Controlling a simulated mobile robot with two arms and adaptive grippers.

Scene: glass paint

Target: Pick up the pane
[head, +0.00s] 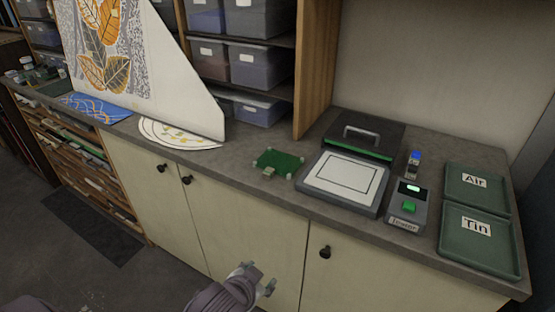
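I cannot clearly make out a separate glass pane. A small green rectangular plate (279,162) with pale corner blocks and a pale tab at its front edge lies on the counter. I cannot tell whether clear glass lies on it. A pad with a white top and a black outlined rectangle (343,179) is to its right. My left gripper (260,278) is low in front of the cabinet doors, below the counter edge and apart from everything. Its fingers are spread and empty. My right gripper is not in view.
The grey counter (235,167) has free room left of the green plate. A black handled case (364,136), a tester (408,206) and a small blue-topped item (414,161) stand right, with trays marked Air (477,189) and Tin (479,240). A tall patterned panel (150,75) stands left.

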